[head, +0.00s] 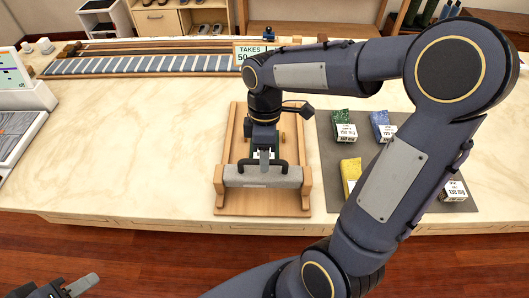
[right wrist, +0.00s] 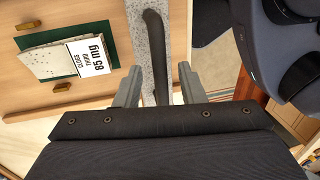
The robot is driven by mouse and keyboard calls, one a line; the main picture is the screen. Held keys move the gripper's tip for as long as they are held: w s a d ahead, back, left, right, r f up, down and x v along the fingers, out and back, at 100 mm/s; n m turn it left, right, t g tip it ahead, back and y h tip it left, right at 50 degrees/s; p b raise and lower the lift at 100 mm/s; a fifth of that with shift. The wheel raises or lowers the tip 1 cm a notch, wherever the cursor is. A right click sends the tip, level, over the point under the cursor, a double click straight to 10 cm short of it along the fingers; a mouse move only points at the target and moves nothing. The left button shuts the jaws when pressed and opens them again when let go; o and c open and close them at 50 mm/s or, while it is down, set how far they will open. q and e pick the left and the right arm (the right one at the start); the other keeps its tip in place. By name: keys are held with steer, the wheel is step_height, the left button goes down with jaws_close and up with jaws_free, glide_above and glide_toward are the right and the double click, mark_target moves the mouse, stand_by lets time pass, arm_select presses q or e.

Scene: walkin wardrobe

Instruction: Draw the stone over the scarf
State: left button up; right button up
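The stone (head: 262,178) is a long grey speckled block with a black bar handle (head: 283,165). It lies across the near part of a wooden board (head: 230,207). It also shows in the right wrist view (right wrist: 137,14), with the dark handle (right wrist: 155,60) above it. My right gripper (head: 264,157) is over the stone; its two fingers (right wrist: 158,84) stand apart on either side of the handle. Beyond the stone, a pale speckled piece (right wrist: 50,61) with a white label lies on green; I cannot tell whether it is the scarf. My left gripper (head: 80,287) is low at the left, partly cut off.
A grey mat (head: 330,190) right of the board holds several labelled packs, including a green one (head: 342,117) and a yellow one (head: 350,170). A slatted rack (head: 150,65) and a sign (head: 248,50) stand at the back. The counter (head: 140,140) left of the board is clear.

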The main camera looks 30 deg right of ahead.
steer(key=shift+c, duration=0.2)
jaws_close()
